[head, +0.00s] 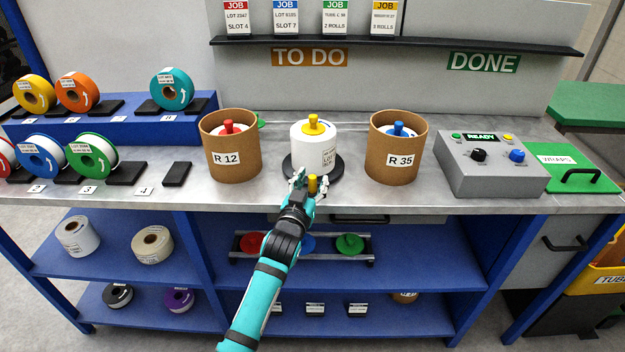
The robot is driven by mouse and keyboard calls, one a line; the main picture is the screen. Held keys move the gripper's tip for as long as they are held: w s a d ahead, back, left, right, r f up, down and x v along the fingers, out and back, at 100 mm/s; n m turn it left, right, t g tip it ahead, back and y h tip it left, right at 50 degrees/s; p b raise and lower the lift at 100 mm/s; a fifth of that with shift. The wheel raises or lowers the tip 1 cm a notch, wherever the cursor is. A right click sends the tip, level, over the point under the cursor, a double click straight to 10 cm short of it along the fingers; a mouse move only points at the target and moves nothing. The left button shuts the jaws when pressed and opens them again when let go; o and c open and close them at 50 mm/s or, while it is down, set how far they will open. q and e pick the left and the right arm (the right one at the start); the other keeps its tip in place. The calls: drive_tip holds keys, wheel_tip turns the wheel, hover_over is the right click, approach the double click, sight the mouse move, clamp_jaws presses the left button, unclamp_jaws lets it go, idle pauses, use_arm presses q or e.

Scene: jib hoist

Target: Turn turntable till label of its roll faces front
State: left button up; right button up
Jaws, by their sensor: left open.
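A white roll (308,150) with a yellow knob on top stands upright on the black round turntable (336,167) at the middle of the bench. Its printed label (328,160) sits toward the right of its visible side, partly turned away. A short yellow-gold peg (313,184) stands at the turntable's front edge. My left gripper (307,182) is open, with its fingers on either side of the peg; I cannot tell whether they touch it. The gripper hides part of the turntable's front. My right gripper is not in view.
Brown tubes R 12 (231,150) and R 35 (396,150) flank the turntable closely. A grey control box (490,165) reading READY stands at right. Coloured spools stand on the left, including a green one (92,155). A shelf (400,44) runs behind.

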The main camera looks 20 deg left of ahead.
use_arm(q)
drive_tip(key=shift+w, duration=0.35)
drive_tip(key=shift+c, duration=0.4)
clamp_jaws()
drive_tip(key=shift+w+f, duration=0.15)
drive_tip(key=shift+f, duration=0.15)
